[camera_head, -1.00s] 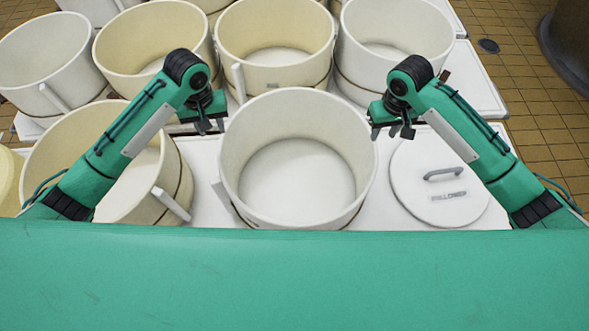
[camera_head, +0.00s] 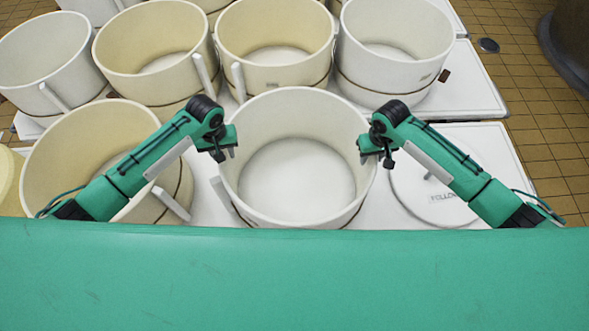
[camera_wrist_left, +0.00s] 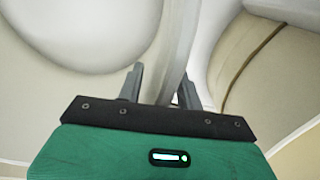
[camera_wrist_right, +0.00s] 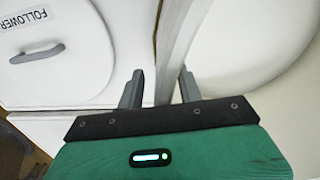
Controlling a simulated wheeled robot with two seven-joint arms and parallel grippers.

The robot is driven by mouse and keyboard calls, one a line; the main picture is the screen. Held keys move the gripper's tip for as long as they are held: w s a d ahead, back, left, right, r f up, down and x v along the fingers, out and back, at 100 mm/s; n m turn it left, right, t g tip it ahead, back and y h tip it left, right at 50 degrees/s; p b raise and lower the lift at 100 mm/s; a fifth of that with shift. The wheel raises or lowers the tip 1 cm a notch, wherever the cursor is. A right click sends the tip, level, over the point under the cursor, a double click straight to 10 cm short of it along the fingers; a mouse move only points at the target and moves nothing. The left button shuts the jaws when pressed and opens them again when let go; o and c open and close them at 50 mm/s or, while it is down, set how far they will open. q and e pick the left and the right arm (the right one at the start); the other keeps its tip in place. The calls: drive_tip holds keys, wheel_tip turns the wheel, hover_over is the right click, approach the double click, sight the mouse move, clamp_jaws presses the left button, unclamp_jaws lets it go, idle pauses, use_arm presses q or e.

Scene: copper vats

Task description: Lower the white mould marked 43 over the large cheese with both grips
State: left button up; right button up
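A large white round mould (camera_head: 295,215) stands upright in the middle of the head view; no number 43 shows on it. Its inside shows a flat white bottom, and I cannot tell whether that is cheese. My left gripper (camera_head: 223,155) is at its left rim. In the left wrist view the fingers (camera_wrist_left: 158,75) are open, with the mould wall (camera_wrist_left: 180,40) passing between them. My right gripper (camera_head: 375,160) is at the right rim. In the right wrist view its fingers (camera_wrist_right: 160,75) are open, with the wall (camera_wrist_right: 182,40) between them. No separate large cheese can be made out.
A round lid marked FOLLOWER (camera_head: 410,185) lies to the right, partly under my right arm; it also shows in the right wrist view (camera_wrist_right: 60,50). A cream mould (camera_head: 60,150) stands close on the left. Several moulds, including a white one (camera_head: 395,75), stand behind.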

drive_tip(key=shift+f, duration=0.1)
use_arm(q)
clamp_jaws()
use_arm(e)
clamp_jaws()
idle(1.2)
